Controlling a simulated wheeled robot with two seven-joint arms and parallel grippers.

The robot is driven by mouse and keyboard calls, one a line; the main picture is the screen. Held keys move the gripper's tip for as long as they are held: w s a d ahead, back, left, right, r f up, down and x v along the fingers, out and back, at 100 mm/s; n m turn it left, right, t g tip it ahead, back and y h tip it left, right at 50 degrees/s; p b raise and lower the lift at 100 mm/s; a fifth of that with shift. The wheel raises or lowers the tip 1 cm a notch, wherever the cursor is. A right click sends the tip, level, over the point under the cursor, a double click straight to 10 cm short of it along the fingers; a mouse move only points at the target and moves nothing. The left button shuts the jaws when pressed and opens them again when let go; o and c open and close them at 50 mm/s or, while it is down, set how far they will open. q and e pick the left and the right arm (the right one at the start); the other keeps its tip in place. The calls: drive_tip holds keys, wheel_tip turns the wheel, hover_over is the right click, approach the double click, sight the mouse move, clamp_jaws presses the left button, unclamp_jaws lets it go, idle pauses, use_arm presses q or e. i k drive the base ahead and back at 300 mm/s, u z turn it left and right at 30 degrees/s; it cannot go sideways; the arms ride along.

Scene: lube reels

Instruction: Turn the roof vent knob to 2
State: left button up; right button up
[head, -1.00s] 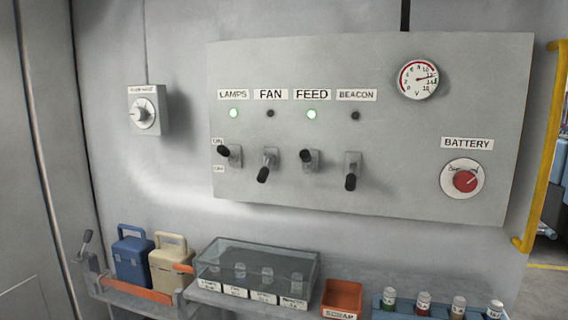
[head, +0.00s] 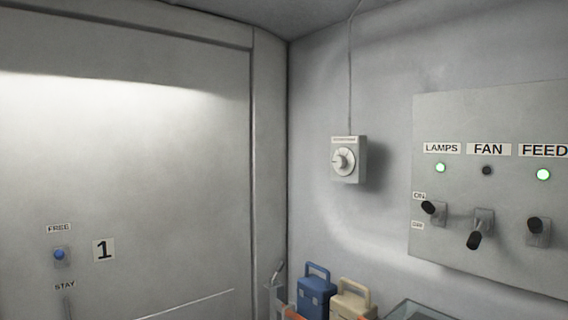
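The roof vent knob (head: 343,161) is a round pale dial on a small grey box (head: 348,175) fixed to the wall, right of the corner. A cable runs up from the box. The label above the dial is too small to read, and I cannot tell which number the dial points at. Neither of my grippers shows in the head view.
A switch panel (head: 480,265) with LAMPS, FAN and FEED levers is on the right; the LAMPS and FEED lights are green. A blue case (head: 316,297) and a beige case (head: 352,304) stand below the knob. On the left is a large panel (head: 150,180) with a blue button (head: 59,255).

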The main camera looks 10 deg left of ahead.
sight(339, 162)
drive_tip(key=u, duration=1.1)
drive_tip(key=i, duration=2.7)
drive_tip(key=z, duration=1.9)
